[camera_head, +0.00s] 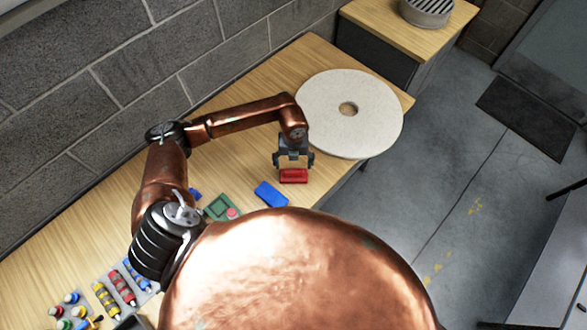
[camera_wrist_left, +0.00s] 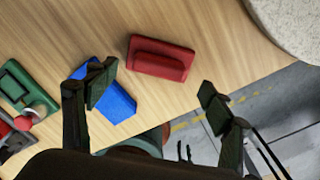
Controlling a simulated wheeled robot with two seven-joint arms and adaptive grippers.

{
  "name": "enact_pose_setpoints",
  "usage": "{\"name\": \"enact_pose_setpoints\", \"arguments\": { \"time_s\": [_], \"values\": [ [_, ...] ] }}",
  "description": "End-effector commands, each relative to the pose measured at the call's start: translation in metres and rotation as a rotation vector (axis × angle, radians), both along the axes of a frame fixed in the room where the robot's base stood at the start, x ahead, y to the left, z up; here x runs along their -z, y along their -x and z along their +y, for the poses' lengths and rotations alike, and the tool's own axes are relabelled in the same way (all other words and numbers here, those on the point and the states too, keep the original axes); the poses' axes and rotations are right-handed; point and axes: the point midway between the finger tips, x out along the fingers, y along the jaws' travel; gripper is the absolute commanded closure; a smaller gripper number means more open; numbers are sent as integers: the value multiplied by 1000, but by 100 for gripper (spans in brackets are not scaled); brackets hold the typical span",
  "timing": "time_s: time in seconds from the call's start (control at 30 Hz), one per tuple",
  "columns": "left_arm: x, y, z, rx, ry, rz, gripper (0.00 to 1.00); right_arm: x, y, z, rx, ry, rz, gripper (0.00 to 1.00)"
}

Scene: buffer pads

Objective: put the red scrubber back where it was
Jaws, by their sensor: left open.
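The red scrubber (camera_head: 293,176) is a red block with a raised ridge along its top. It lies on the wooden table (camera_head: 240,160) near its front edge, and it also shows in the left wrist view (camera_wrist_left: 161,58). My left gripper (camera_head: 293,163) is open and empty, close to the red scrubber. In the left wrist view the fingers (camera_wrist_left: 157,93) are spread apart, with the scrubber beyond the tips and nothing between them. My right gripper is in neither view.
A blue block (camera_head: 271,194) lies beside the red scrubber. A round white pad (camera_head: 350,113) with a centre hole overhangs the table edge. A green device (camera_head: 220,208) and several coloured items stand farther left. Bare wood lies behind the scrubber.

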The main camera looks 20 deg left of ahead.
Motion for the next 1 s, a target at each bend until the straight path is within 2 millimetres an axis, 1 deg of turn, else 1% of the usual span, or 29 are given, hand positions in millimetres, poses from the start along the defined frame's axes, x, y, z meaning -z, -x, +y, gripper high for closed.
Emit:
{"name": "enact_pose_setpoints", "arguments": {
  "time_s": [0.03, 0.2, 0.3, 0.4, 0.53, 1.0],
  "values": [
    [-11, -2, 0, 1, 0, -4, 25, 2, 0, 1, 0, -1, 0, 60],
    [-42, -1, 0, 1, 0, -3, 25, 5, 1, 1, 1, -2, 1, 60],
    [-55, -1, 0, 0, 0, -3, 25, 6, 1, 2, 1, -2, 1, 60],
    [-63, 0, 0, -1, 1, 0, 25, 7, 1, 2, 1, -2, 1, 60],
    [-66, 0, 0, -1, 0, 1, 25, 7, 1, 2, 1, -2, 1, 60],
    [-66, 0, 0, -1, 0, 0, 25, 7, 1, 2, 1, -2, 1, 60]
  ]
}}
